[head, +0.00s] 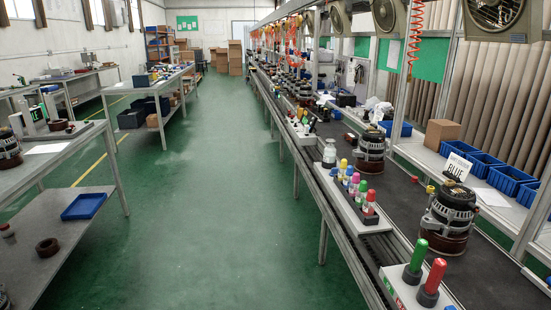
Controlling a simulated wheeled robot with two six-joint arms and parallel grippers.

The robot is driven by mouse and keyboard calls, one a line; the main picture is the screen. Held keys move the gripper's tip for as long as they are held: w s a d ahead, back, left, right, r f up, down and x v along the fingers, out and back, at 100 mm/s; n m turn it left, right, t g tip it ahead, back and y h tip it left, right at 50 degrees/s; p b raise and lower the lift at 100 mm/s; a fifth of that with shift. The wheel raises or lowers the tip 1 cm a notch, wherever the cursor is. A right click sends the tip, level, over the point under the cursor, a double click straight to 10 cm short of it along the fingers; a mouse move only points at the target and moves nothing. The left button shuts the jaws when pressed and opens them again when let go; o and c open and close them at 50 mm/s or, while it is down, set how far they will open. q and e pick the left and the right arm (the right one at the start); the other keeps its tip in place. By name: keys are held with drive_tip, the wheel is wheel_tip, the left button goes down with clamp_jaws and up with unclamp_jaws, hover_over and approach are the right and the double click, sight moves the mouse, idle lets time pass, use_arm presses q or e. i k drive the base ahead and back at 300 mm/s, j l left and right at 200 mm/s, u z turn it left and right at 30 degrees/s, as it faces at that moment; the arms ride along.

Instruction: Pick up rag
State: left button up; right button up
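A white crumpled thing (377,104), which looks like a cloth rag, lies at the right of the assembly line, on or beside the side shelf. It is small and far off, so I cannot tell its exact shape or what it rests on. Neither of my grippers is in the head view.
The conveyor line (405,205) runs along the right, with alternators (447,212), marker-like bottles (354,185) and blue bins (487,164). A workbench (60,150) stands at the left. The green floor (215,210) between them is clear.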

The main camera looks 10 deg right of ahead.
sight(334, 170)
drive_tip(key=i+z, duration=0.25)
drive_tip(key=i, duration=0.25)
drive_tip(key=i+j+z, duration=0.2)
drive_tip(key=i, duration=0.3)
drive_tip(key=i+j+z, duration=0.25)
drive_tip(key=i, duration=0.25)
